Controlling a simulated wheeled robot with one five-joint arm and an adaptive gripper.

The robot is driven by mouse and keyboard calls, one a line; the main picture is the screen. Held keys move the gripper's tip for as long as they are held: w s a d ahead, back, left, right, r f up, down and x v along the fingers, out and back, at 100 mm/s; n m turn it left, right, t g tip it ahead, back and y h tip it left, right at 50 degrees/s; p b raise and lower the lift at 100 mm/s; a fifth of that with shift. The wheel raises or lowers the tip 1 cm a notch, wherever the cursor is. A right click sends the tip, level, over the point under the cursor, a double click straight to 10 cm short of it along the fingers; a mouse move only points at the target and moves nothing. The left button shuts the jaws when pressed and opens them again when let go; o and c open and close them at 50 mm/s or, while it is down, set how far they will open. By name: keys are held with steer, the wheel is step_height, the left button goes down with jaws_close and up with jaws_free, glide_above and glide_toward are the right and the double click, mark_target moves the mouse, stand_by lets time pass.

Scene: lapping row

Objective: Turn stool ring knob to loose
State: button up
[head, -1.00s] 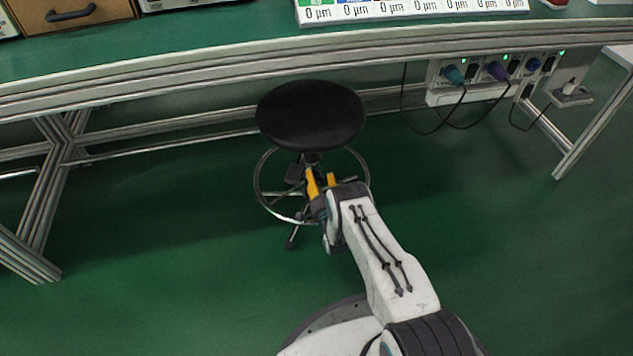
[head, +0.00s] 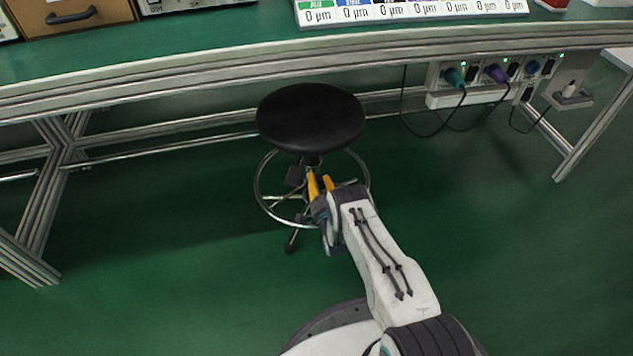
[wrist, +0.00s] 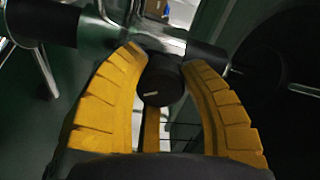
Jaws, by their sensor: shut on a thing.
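The stool (head: 311,117) has a round black seat and stands in front of the bench. Its chrome foot ring (head: 258,185) circles the column below the seat. In the wrist view the black ring knob (wrist: 161,82) is round, with a short pale mark on its face. My gripper (head: 320,182) reaches in at the ring's near side, under the seat. In the wrist view its yellow fingers (wrist: 160,68) are shut on the knob, one on each side. The knob is hidden behind my gripper in the head view.
The workbench (head: 200,72) spans the back above the stool, with its frame leg (head: 52,200) at left. A socket strip (head: 470,92) with hanging cables is under the bench at right. The green floor is clear on both sides of the stool.

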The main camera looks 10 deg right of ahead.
steer(key=shift+c, duration=1)
steer(key=shift+m, duration=0.3)
steer(key=shift+w+a+r+m, duration=0.1)
steer(key=shift+m, duration=1.2)
steer(key=shift+r+m, duration=0.1)
steer(key=shift+m, duration=1.2)
steer(key=o, duration=1.2)
steer(key=shift+f, duration=0.1)
steer(key=shift+s, duration=0.2)
steer(key=s, duration=1.1)
steer(key=shift+s, duration=0.35)
